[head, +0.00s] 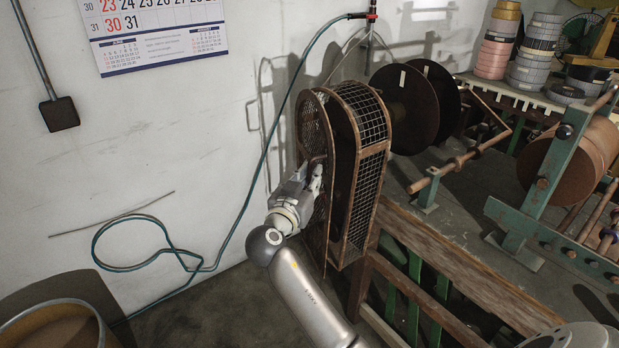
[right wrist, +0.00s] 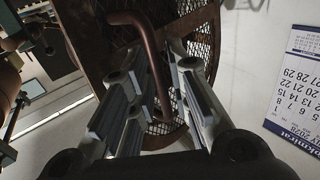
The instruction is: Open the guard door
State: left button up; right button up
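The belt guard (head: 372,195) is a tall, rounded, rusty brown housing with mesh sides, standing by the wall in the head view. Its mesh door (head: 313,122) is on the left side. A dark strip shows between door and housing; I cannot tell whether the door is ajar. My right gripper (head: 314,176) is at the door's left face. In the right wrist view, the brown bent-bar door handle (right wrist: 152,62) runs between the two spread fingers (right wrist: 158,95). Gaps show beside the bar, and I see no firm contact. My left gripper is out of view.
A green hose (head: 262,165) hangs along the wall to the floor. A wooden-railed bench (head: 440,245) with green legs stands right of the guard. Large dark discs (head: 405,105) are behind it. A round bin (head: 55,318) stands at lower left. Floor between bin and guard is largely clear.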

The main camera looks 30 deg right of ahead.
jog(key=v, duration=1.2)
